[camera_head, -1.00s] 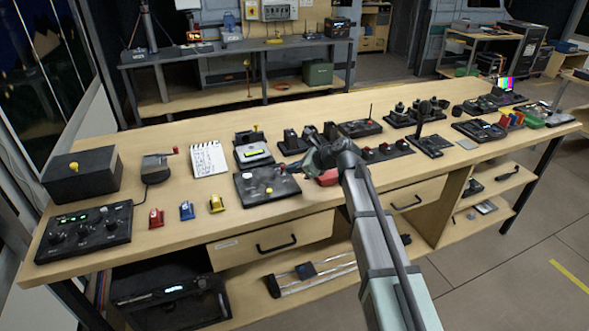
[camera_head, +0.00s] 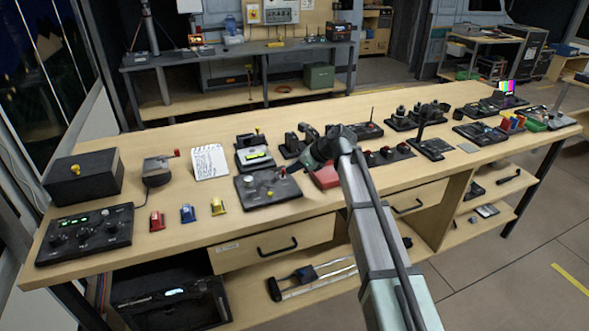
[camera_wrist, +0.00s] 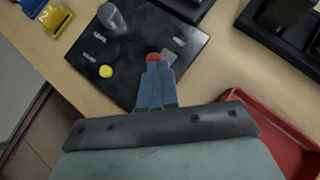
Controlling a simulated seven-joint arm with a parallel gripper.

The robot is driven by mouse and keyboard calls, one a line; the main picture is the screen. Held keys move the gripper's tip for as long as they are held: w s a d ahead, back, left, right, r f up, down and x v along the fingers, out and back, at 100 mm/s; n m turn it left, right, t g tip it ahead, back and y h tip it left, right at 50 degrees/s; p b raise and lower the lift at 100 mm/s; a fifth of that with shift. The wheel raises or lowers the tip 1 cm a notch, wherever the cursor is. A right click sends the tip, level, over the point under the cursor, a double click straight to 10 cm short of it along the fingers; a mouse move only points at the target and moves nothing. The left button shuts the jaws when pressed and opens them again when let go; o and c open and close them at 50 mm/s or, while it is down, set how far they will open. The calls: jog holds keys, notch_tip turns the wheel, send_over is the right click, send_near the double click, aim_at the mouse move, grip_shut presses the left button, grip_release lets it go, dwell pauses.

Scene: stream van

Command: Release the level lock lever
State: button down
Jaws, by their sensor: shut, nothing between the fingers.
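A black control panel (camera_head: 262,197) lies on the bench in front of my gripper. In the wrist view the panel (camera_wrist: 158,35) carries a red knob (camera_wrist: 153,57), a yellow button (camera_wrist: 105,71), a grey cylinder (camera_wrist: 113,18) and a small grey plate (camera_wrist: 175,57). No readable label marks the level lock lever; the red knob may be its end. My gripper (camera_wrist: 154,65) is shut and empty. Its blue fingertips overlap the red knob's near edge in the wrist view; I cannot tell whether they touch it. The fingers partly hide the panel's near edge.
A red tray (camera_head: 326,181) lies right of the panel, close under my gripper. More black devices (camera_head: 388,156) fill the bench to the right.

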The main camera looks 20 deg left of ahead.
jog(key=shift+w+a+r, duration=0.1)
jog(key=shift+w+a, duration=0.1)
jog(key=shift+w+a+r+m+g+h, duration=0.3)
jog(key=shift+w+a+g+h, duration=0.1)
jog(key=shift+g+h, duration=0.35)
jog(key=shift+w+a+h, duration=0.15)
jog(key=shift+a+h, duration=0.05)
jog(key=shift+h, duration=0.25)
jog(key=shift+w+a, duration=0.35)
jog(key=shift+w, duration=0.05)
jog(key=shift+r, duration=0.3)
jog(key=shift+r, duration=0.6)
jog(key=w+v, duration=0.2)
jog(key=v, duration=1.1)
jog(key=shift+f, duration=0.2)
